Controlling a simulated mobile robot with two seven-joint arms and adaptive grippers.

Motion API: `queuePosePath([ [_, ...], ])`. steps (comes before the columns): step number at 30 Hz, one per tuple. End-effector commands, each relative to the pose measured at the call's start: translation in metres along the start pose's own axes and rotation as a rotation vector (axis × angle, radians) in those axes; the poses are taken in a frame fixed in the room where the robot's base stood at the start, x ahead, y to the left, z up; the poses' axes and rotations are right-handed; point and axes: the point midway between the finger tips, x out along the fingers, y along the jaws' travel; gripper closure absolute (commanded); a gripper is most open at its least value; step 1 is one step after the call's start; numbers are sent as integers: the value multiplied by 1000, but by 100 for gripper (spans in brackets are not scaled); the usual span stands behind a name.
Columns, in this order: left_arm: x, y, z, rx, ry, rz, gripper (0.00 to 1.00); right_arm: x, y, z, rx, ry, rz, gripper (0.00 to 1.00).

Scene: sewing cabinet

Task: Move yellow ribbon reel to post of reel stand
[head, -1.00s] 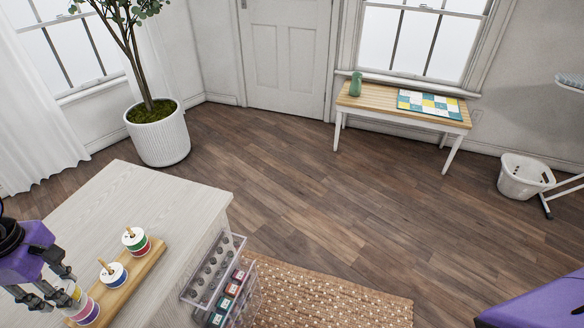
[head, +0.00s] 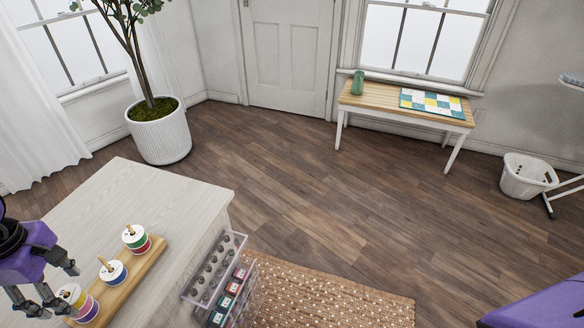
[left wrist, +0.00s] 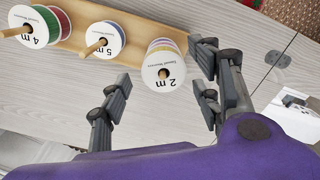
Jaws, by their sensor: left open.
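The wooden reel stand (head: 133,285) lies on the pale cabinet top with three posts in a row. The yellow ribbon reel (head: 72,293) is at its near end, on top of a purple reel; in the left wrist view it is the white-faced reel marked "2 m" (left wrist: 164,76). A post tip shows in its hole. My left gripper (head: 55,290) is open beside this stack, its fingers apart and apart from the reel as far as I can tell. The left wrist view shows its fingers (left wrist: 158,92) either side of the reel's near side. My right gripper is not in view.
A blue reel marked "5 m" (head: 114,273) is on the middle post, and a green reel over a red one (head: 136,238) is on the far post. A clear drawer unit (head: 213,270) stands at the cabinet's right side. The cabinet top (head: 130,195) beyond the stand is clear.

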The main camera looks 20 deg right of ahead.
Motion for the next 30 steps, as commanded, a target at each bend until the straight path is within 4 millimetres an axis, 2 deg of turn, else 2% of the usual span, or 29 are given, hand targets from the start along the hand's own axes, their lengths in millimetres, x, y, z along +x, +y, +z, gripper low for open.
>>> queuePosePath([
  [3,0,0,0,0,0,0,42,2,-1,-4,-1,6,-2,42],
  [6,-2,0,0,0,0,0,42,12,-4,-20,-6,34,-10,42],
  [8,-6,1,0,0,1,2,42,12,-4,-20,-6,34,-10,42],
  [11,-21,1,-1,1,3,4,42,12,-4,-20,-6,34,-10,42],
  [21,-91,1,-1,0,2,3,42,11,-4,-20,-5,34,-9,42],
  [25,-109,0,0,-1,1,2,42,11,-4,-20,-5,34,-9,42],
  [30,-120,0,0,0,0,1,42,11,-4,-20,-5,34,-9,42],
])
